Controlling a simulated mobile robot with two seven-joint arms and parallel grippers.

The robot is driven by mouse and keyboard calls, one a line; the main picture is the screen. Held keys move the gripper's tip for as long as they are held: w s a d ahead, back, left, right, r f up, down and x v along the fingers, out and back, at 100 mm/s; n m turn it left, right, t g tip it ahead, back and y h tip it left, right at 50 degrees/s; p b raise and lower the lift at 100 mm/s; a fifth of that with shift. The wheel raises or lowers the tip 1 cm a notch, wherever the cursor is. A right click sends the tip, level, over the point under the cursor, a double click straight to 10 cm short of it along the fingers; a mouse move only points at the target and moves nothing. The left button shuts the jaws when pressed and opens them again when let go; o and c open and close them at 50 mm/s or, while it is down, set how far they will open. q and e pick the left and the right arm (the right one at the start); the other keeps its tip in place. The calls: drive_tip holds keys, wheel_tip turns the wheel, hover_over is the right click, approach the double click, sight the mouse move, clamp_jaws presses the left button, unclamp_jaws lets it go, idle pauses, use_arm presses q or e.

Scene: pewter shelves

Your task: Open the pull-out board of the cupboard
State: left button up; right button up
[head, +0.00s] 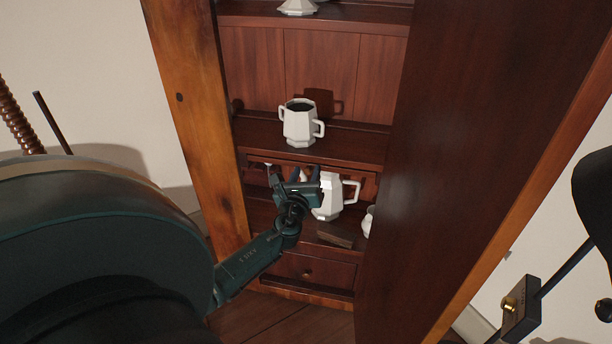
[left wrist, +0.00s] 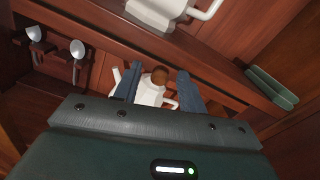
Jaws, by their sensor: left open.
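The cupboard (head: 259,60) is dark red-brown wood with shelves; a broad dark door or side panel (head: 480,110) stands on its right. A narrow wooden front (head: 368,184) runs under the middle shelf; I cannot tell whether it is the pull-out board. My left gripper (head: 298,184) is open in front of this front, beside a white jug (head: 331,198). In the left wrist view its fingers (left wrist: 159,88) stand apart. A round brown knob-like thing (left wrist: 159,76) shows between them, with a white vessel (left wrist: 150,95); contact is unclear.
A white two-handled cup (head: 301,125) stands on the middle shelf. A brown box (head: 337,233) and another white vessel (head: 368,222) are lower right. A drawer with a knob (head: 307,273) is below. Two small pale round-ended things (left wrist: 77,49) are at left in the wrist view.

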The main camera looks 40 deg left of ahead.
use_arm(q)
drive_tip(key=shift+c, duration=0.4)
clamp_jaws()
